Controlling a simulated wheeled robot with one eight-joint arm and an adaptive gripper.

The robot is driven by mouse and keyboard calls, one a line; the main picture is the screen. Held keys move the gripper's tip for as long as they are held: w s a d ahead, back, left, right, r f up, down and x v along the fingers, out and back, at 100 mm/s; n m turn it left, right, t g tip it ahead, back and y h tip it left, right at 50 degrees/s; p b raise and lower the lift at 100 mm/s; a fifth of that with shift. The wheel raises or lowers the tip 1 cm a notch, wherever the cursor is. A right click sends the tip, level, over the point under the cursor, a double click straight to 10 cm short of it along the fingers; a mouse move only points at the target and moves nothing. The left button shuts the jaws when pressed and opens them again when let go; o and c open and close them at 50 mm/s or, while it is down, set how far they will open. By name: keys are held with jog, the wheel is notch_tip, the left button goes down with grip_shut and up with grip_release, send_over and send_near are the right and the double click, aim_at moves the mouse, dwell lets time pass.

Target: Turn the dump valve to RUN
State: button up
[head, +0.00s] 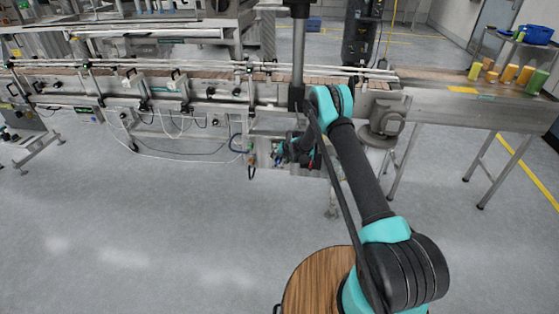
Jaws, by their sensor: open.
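My arm reaches forward to the conveyor frame, and its teal and black wrist end shows low in front of the frame. My gripper (279,160) is at that end, small and dark against the machine parts, and its fingers are hard to make out. It is open, and I see nothing held in it. Small red and orange parts show close to the wrist, but I cannot tell which of them, if any, is the dump valve. No RUN marking can be read. My wrist and forearm hide part of this area.
A long conveyor (200,74) runs across the view, with a steel post (298,50) behind my arm. A grey motor (387,118) hangs right of my forearm. Yellow and green containers (510,74) stand at the far right. The grey floor (150,220) in front is clear.

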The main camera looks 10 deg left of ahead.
jog(key=v, duration=1.2)
jog(key=shift+c, duration=0.4)
